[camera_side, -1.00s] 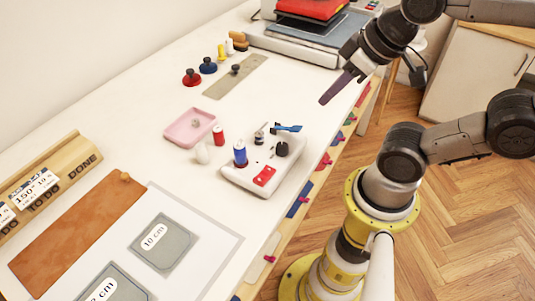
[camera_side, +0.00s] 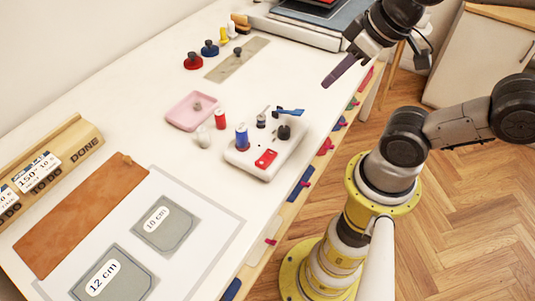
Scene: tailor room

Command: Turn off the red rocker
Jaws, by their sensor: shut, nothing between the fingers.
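The red rocker (camera_side: 265,159) is a small red switch on the front corner of a white device (camera_side: 240,157) on the table. The device also carries a blue spool (camera_side: 242,137), a black knob (camera_side: 284,131) and a blue lever-like part (camera_side: 290,112). Which way the rocker is tipped is too small to tell. My gripper (camera_side: 327,84) is shut and empty, with purple-grey fingers pointing down and left. It is in the air behind and to the right of the device, apart from the rocker.
A pink tray (camera_side: 178,122), red spool (camera_side: 220,119) and white spool-like piece (camera_side: 203,137) stand left of the device. A grey plate (camera_side: 225,68) and red (camera_side: 193,61) and blue (camera_side: 209,49) knobbed pieces lie behind. Templates (camera_side: 165,222) and brown leather (camera_side: 75,222) lie in front.

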